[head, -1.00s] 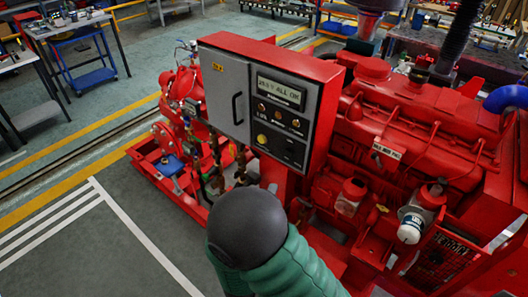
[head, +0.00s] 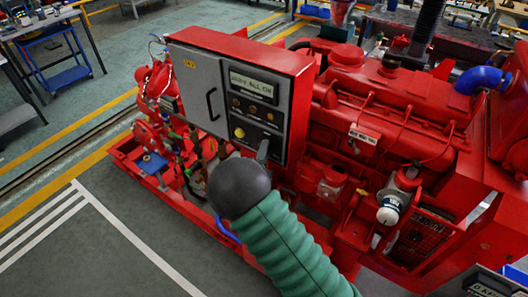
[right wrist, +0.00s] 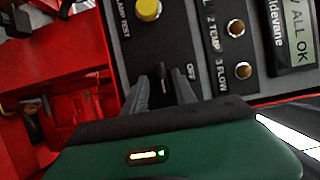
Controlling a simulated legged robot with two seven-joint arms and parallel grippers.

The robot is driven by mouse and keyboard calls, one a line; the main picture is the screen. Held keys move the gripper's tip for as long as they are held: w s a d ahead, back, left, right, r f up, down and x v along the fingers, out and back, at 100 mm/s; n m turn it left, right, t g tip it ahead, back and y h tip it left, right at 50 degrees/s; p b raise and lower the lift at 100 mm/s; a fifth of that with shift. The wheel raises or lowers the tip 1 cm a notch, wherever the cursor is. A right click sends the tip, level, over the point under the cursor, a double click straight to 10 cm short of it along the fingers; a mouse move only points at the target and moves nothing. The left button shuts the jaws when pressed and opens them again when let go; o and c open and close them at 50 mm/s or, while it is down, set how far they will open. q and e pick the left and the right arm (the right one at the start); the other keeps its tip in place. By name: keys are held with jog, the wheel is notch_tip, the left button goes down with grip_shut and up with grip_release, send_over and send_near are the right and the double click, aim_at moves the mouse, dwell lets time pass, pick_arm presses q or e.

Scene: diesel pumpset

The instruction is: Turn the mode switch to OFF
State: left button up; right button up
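The red control box (head: 262,52) has a black panel with a display reading "ALL OK". The mode switch, a small dark lever (right wrist: 162,72), shows in the right wrist view beside the "OFF" label. In the head view it is hidden or too small to make out. My right gripper (head: 263,149) is at the lower part of the panel. In the right wrist view its two grey fingers (right wrist: 162,88) are apart, with the switch in the gap between them. I cannot tell whether they touch it. My left gripper is not in view.
A yellow lamp test button (head: 239,132) and small brown knobs sit above the switch; the yellow button also shows in the right wrist view (right wrist: 148,9). The grey cabinet door (head: 202,92) is at the left. The red engine (head: 400,110) fills the right. The floor at lower left is clear.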

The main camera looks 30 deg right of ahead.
jog(key=shift+c, duration=1.1)
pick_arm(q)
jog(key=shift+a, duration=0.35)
pick_arm(e)
jog(key=shift+a+r, duration=0.1)
jog(key=shift+a, duration=0.4)
grip_shut()
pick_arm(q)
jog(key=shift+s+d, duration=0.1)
pick_arm(e)
jog(key=shift+s+d, duration=0.1)
